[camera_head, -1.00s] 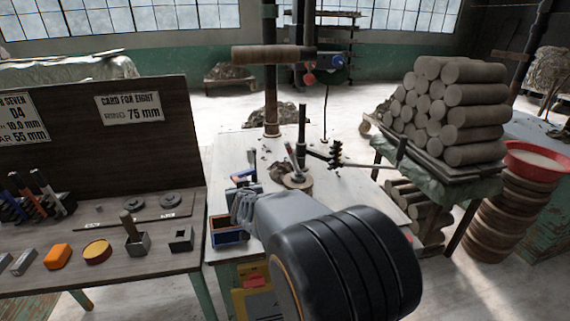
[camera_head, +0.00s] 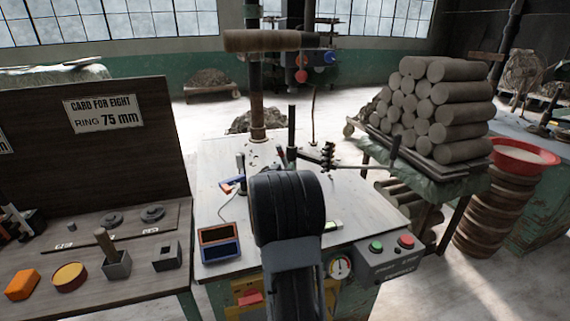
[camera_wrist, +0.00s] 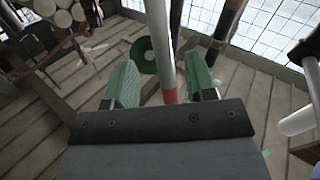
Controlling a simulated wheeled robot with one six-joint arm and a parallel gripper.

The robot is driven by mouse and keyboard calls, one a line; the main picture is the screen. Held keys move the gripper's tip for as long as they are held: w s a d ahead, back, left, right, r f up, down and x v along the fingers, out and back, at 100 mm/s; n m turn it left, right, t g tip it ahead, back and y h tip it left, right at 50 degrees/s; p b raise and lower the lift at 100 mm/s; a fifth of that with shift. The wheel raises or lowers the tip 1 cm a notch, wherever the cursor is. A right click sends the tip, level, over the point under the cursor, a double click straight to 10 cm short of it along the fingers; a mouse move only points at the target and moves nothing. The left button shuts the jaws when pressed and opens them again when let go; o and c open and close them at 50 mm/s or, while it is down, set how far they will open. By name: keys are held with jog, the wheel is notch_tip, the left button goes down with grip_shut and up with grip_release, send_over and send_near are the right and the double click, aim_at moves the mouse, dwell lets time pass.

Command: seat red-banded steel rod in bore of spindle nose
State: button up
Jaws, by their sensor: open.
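In the wrist view, my gripper (camera_wrist: 162,76) is open, with a green pad on either side. A steel rod (camera_wrist: 157,35) with a red band (camera_wrist: 170,96) runs lengthwise between the pads, the band low between them. I cannot tell whether either pad touches it. The rod's top runs out of the frame and its lower end is hidden behind the gripper body. In the head view, my dark wrist hides my gripper and whatever lies directly behind it. I cannot make out the spindle nose or its bore for certain.
The pale worktable (camera_head: 225,170) carries a two-part bin (camera_head: 220,243), a dark upright post (camera_head: 291,125) and a side arm with a black coil (camera_head: 328,156). A control box (camera_head: 390,258) sits at its front right. Stacked clay logs (camera_head: 440,110) stand right; a card board (camera_head: 100,130) stands left.

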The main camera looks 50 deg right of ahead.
aim_at(285, 165)
jog(key=shift+x, duration=2.9)
jog(key=shift+w+a, duration=0.1)
jog(key=shift+w, duration=0.05)
jog(key=shift+c, duration=0.3)
grip_shut()
jog(key=shift+r, duration=0.1)
